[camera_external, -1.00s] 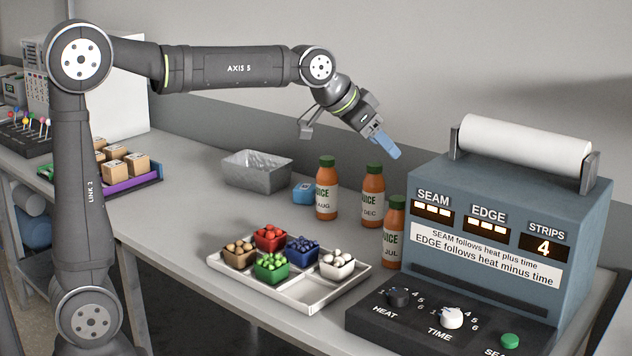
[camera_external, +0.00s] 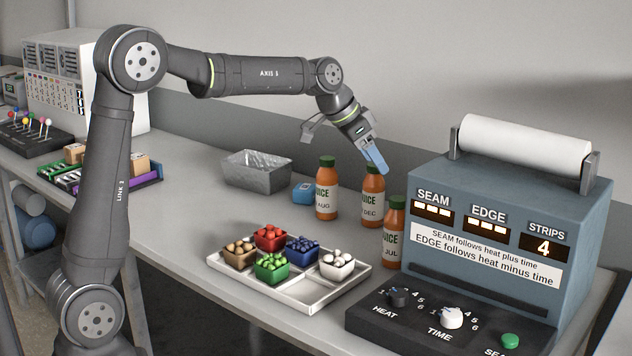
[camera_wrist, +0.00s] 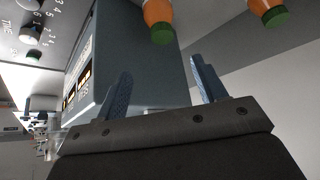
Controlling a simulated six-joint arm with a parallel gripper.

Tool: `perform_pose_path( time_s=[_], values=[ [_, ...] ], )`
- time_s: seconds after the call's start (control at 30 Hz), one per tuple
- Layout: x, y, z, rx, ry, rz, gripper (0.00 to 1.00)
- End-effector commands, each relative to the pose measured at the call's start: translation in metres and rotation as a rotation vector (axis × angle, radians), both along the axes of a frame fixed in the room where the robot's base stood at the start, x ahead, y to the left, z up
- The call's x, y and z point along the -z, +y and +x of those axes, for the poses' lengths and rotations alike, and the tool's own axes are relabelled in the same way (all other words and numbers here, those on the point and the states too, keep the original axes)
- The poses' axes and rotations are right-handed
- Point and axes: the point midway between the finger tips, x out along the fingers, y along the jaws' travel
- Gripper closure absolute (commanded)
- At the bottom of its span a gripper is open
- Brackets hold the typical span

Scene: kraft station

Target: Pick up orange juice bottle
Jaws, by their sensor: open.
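Three orange juice bottles with green caps stand upright on the bench. The AUG bottle (camera_external: 326,190) is on the left, the DEC bottle (camera_external: 373,195) in the middle and the JUL bottle (camera_external: 394,235) nearest the machine. My gripper (camera_external: 379,164) is just above the DEC bottle in the external view, its blue fingers overlapping that bottle's cap. In the wrist view my gripper (camera_wrist: 160,85) is open, with nothing between its fingers. Two bottles show beyond it there, one near the middle (camera_wrist: 158,14) and one at the right (camera_wrist: 268,8); their labels cannot be read.
The blue-grey sealing machine (camera_external: 575,235) with a white roll (camera_external: 525,145) stands close at the right. A white tray (camera_external: 312,292) with small bowls lies in front. A metal bin (camera_external: 257,172) and a small blue object (camera_external: 303,193) are left of the bottles.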

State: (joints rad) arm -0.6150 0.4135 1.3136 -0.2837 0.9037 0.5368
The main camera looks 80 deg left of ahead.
Motion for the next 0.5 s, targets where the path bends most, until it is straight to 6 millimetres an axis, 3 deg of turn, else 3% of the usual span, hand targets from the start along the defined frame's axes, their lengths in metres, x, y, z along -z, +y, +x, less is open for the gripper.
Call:
perform_pose_path(
  time_s=[0.3, 0.5],
  values=[
    [0.060, 0.007, 0.037, 0.001, 0.003, -0.001, 0.36],
    [0.081, 0.010, 0.050, 0.000, 0.002, 0.000, 0.36]
  ],
)
